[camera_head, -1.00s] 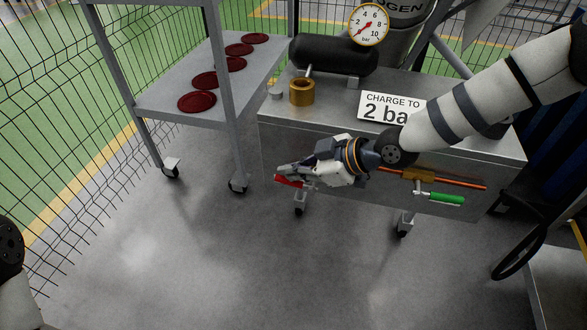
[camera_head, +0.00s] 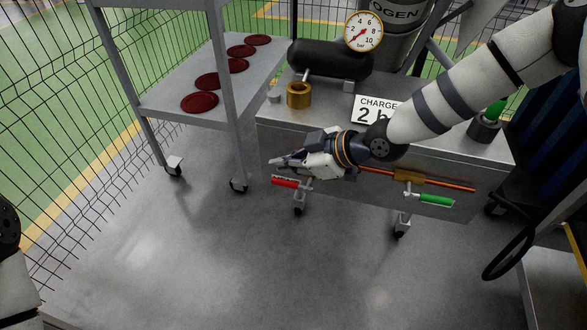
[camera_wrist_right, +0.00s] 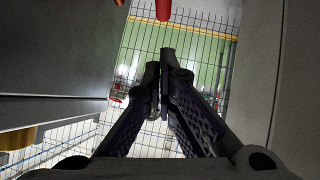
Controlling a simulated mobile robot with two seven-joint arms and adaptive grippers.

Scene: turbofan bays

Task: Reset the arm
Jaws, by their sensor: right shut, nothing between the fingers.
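My right arm comes in from the right in the head view. Its gripper (camera_head: 281,162) is shut and empty, in front of the cart's front face near the red valve handle (camera_head: 285,183). The right wrist view shows the two dark fingers (camera_wrist_right: 163,85) together with nothing between them. A red handle (camera_wrist_right: 163,10) shows beyond them at the top of that view. A green valve handle (camera_head: 436,200) hangs on the copper pipe to the right. Only part of my left arm shows at the left edge; its gripper is out of view.
The grey cart (camera_head: 480,150) carries a black tank (camera_head: 330,60), a pressure gauge (camera_head: 363,32), a brass fitting (camera_head: 299,95) and a partly covered sign (camera_head: 375,108). A shelf trolley (camera_head: 160,98) holds several dark red discs. The floor in front (camera_head: 250,270) is clear.

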